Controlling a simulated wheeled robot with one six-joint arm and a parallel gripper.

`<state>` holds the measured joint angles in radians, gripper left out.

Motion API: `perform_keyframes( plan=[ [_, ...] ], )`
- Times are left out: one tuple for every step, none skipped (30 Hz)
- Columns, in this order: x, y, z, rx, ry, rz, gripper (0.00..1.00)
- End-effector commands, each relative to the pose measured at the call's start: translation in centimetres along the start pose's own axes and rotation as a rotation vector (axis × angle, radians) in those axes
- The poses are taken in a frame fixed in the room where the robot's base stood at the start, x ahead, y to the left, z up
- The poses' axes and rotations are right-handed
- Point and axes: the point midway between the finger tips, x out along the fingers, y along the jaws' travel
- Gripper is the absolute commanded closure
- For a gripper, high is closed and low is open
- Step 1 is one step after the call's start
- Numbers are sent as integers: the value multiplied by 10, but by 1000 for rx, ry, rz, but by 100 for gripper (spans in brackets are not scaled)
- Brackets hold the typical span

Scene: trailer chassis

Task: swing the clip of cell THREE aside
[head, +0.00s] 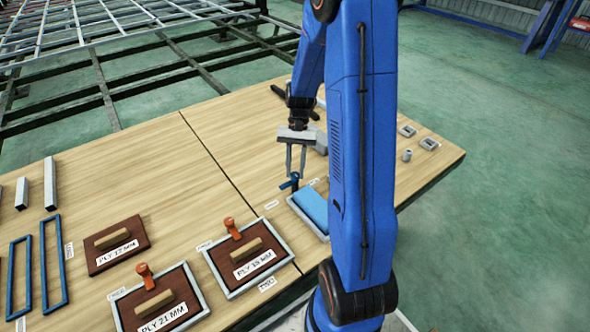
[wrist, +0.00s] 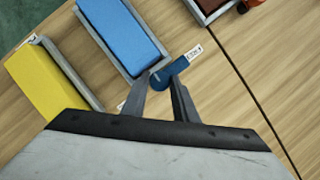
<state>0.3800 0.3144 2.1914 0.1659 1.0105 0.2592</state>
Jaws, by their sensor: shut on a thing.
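A blue clip (head: 289,184) stands at the far corner of a grey-framed cell (head: 308,220) that holds a light blue block (head: 313,206). My gripper (head: 296,175) points down over the clip, its two fingers closed on it. My arm hides part of this cell in the head view.
Two cells with orange clips hold brown boards marked PLY 15 MM (head: 255,260) and PLY 21 MM (head: 160,303). A PLY 17 MM board (head: 118,245) lies loose. A yellow block (wrist: 45,88) lies beside the blue block's cell. Small grey parts (head: 407,131) sit near the table's right edge.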

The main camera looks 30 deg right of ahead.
Motion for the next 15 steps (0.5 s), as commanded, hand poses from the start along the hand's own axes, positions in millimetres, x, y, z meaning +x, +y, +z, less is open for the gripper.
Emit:
perform_keyframes(
  plan=[
    [0, 0, 0, 5, 1, -3, 96],
    [0, 0, 0, 8, 2, -4, 96],
    [0, 0, 0, 10, 2, -5, 96],
    [0, 0, 0, 11, 2, -6, 96],
    [0, 0, 0, 12, 2, -6, 96],
    [0, 0, 0, 13, 2, -6, 96],
    [0, 0, 0, 13, 2, -6, 96],
    [0, 0, 0, 13, 1, -6, 96],
    [0, 0, 0, 13, 1, -6, 96],
    [0, 0, 0, 13, 1, -6, 96],
    [0, 0, 0, 12, 1, -6, 96],
    [0, 0, 0, 12, 1, -6, 96],
    [0, 0, 0, 12, 1, -6, 96],
    [0, 0, 0, 12, 1, -6, 96],
    [0, 0, 0, 12, 1, -6, 69]
  ],
)
